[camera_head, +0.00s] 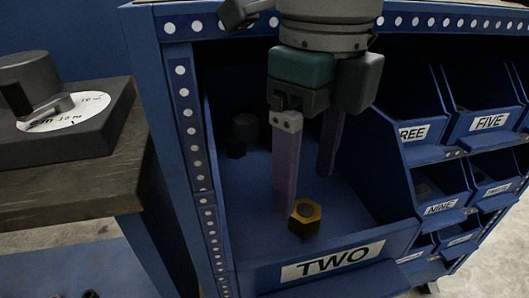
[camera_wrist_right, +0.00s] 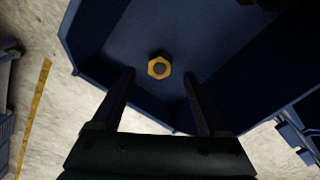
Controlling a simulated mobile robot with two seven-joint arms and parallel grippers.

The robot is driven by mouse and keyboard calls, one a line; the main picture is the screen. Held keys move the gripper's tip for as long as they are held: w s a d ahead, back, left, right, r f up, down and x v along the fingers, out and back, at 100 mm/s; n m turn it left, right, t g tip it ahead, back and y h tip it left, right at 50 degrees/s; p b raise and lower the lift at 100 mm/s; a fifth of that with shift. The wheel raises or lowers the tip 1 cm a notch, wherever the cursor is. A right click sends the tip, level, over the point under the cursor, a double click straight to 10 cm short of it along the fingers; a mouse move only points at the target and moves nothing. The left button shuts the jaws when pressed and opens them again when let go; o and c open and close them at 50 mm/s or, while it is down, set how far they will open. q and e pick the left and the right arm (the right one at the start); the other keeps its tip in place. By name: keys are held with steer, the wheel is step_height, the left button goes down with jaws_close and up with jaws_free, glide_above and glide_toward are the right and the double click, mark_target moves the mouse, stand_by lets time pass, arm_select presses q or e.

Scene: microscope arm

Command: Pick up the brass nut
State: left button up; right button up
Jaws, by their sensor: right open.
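The brass nut (camera_head: 305,218) lies on the floor of the blue bin labelled TWO (camera_head: 395,245), near its front wall. It also shows in the right wrist view (camera_wrist_right: 159,67), beyond the fingertips and between their lines. My right gripper (camera_head: 307,195) points down into the bin, its two fingers apart and nothing between them. In the head view one fingertip is close to the nut's upper left side; I cannot tell whether they touch. In the right wrist view the fingers (camera_wrist_right: 158,72) are spread wider than the nut. My left gripper is not in view.
Dark objects (camera_head: 243,130) sit at the back left of the bin. A perforated blue post (camera_head: 190,120) stands left of it. More labelled bins (camera_head: 470,125) are on the right. A dark bench (camera_head: 70,180) with a dial device (camera_head: 50,110) is at the left.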

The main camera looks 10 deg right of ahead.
mark_target(306, 210)
step_height(306, 210, down, 4)
steer(key=shift+s+d+f, duration=0.1)
steer(key=shift+s+f, duration=0.05)
jaws_close()
stand_by(0.7)
